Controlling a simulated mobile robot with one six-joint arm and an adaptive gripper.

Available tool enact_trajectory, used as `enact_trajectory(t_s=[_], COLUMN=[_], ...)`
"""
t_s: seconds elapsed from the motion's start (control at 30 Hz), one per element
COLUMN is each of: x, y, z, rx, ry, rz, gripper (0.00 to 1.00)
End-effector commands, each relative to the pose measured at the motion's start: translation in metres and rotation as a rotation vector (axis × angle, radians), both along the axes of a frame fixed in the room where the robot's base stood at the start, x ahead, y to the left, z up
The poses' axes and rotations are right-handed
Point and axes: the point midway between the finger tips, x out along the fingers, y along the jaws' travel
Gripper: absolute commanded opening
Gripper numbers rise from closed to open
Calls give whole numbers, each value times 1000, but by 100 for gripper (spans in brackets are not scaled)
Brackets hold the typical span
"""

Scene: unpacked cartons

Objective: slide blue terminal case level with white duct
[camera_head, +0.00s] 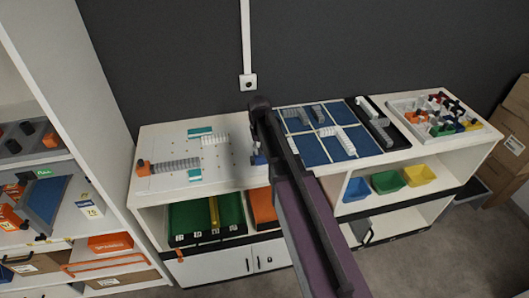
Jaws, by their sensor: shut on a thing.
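A white board lies on the left half of the white bench. On it is a white ribbed duct (215,139), with a longer grey ribbed strip (175,165) to its front left. A small blue piece, which looks like the blue terminal case (259,159), shows at the board's right edge, beside my arm. My gripper (256,149) is at this piece, shut on it. My dark arm hides most of the gripper and part of the case, so their exact contact is hard to see. The case stands to the right of the white duct and apart from it.
An orange block (143,168) sits at the grey strip's left end. Teal pieces (200,131) lie on the board. Right of my arm are a blue panel (313,151) with ribbed strips and a tray (398,108) of coloured parts. A tall shelf stands left.

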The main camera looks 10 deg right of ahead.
Motion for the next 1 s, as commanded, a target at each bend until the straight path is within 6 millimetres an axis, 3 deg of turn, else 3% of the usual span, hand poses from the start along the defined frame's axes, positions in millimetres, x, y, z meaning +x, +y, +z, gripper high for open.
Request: enact_trajectory(t_s=[0.4, 0.6, 0.8, 1.0], x=[100, 139, 157, 160], y=[0, 0, 0, 0], z=[0, 0, 0, 0], rx=[1, 2, 2, 3], ry=[-2, -3, -3, -3], rz=[-1, -1, -1, -1], gripper=[0, 0, 0, 0])
